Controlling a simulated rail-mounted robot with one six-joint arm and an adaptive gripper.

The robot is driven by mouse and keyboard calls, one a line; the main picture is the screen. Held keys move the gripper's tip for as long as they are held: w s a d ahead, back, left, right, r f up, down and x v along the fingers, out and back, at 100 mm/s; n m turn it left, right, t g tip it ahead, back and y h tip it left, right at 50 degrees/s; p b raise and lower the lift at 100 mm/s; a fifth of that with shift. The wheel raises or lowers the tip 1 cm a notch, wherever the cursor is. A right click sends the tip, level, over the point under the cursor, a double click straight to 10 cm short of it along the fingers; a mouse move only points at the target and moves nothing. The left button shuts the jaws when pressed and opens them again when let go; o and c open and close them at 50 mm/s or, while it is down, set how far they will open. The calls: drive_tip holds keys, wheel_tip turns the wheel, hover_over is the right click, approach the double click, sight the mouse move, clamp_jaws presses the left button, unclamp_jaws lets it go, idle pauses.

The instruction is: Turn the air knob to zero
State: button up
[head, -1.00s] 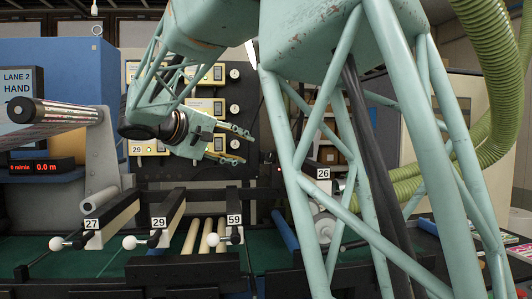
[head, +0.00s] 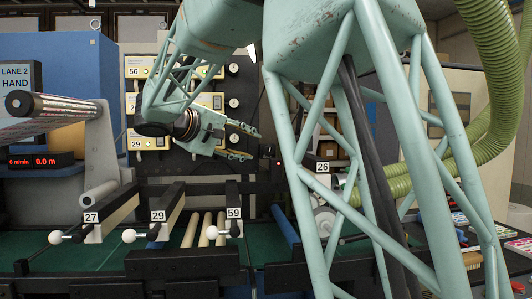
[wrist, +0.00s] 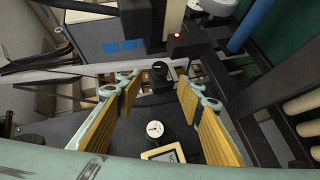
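A black knob (wrist: 160,70), which looks like the air knob, shows in the wrist view on a small dark block, ahead of and between my fingertips. In the head view a small dark part (head: 266,151) just right of my fingertips appears to be the same knob. Its pointer and scale are too small to read. My gripper (head: 252,144) is open and points right, with nothing between its fingers. In the wrist view my gripper (wrist: 157,88) shows two yellow-padded fingers spread apart, and I see no contact with the knob.
A white dial gauge (wrist: 155,128) and a pale framed label lie below the knob in the wrist view. A black box with a red light (wrist: 186,42) is close by. Numbered panels (head: 148,105) stand behind my arm. White-balled levers (head: 128,236) stand below it.

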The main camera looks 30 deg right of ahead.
sight(267, 151)
drive_tip(key=shift+b+x, duration=0.6)
drive_tip(key=shift+x, duration=4.4)
drive_tip(key=shift+r, duration=0.1)
drive_tip(key=c, duration=0.9)
